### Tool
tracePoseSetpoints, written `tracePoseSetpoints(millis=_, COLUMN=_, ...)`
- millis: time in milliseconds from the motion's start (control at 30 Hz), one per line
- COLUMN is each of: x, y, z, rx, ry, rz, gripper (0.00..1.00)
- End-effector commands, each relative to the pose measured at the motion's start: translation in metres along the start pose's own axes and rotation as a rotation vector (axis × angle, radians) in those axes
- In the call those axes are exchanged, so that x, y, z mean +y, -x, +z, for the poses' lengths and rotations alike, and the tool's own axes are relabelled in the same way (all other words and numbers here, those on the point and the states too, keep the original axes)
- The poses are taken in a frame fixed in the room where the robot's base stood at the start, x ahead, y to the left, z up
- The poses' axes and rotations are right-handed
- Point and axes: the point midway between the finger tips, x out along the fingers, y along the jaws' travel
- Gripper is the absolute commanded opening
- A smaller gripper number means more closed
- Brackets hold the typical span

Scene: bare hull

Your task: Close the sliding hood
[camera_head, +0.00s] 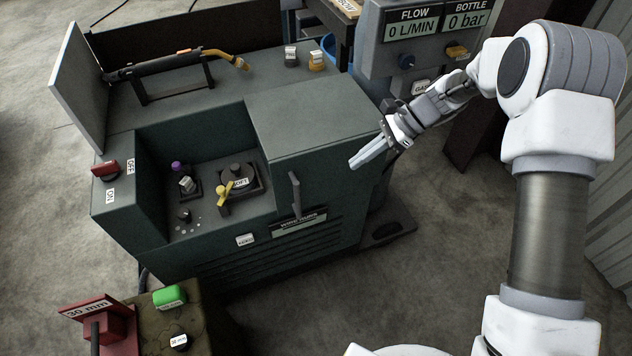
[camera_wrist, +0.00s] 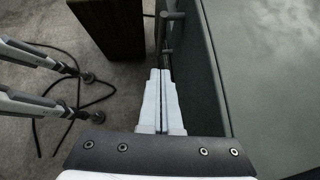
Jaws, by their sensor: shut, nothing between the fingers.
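The sliding hood (camera_head: 318,118) is a grey-green cover on the right part of the machine's top. The recess to its left is open, with its knobs and switches exposed. A dark upright handle (camera_head: 295,194) stands on the hood's front near its left edge. In the wrist view the handle (camera_wrist: 164,32) shows beyond the fingertips, and the hood's top (camera_wrist: 262,65) lies at the right. My gripper (camera_head: 353,163) is shut and empty, right of the handle by the hood's right front. The wrist view shows its fingers (camera_wrist: 160,72) pressed together alongside the green front face. I cannot tell whether they touch it.
A grey gas panel (camera_head: 428,45) stands behind my forearm. An upright plate (camera_head: 80,88) and a torch (camera_head: 180,65) are on the machine's left. A low stand (camera_head: 215,325) with a red block is at the lower left. Floor in front is mostly clear.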

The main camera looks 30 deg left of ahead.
Motion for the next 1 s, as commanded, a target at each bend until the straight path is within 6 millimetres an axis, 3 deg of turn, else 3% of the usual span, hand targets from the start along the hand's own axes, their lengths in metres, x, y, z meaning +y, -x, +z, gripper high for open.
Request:
tracePoseSetpoints(millis=267, x=-0.001, y=-0.035, z=-0.001, rx=-0.007, ry=-0.007, rz=0.005, gripper=0.00)
tracePoseSetpoints(millis=600, x=0.000, y=-0.107, z=-0.001, rx=-0.007, ry=-0.006, rz=0.005, gripper=0.00)
tracePoseSetpoints(millis=800, x=-0.001, y=-0.124, z=0.020, rx=-0.005, ry=-0.005, rz=0.003, gripper=0.00)
tracePoseSetpoints(millis=1000, x=-0.001, y=-0.131, z=0.027, rx=-0.004, ry=-0.006, rz=0.001, gripper=0.00)
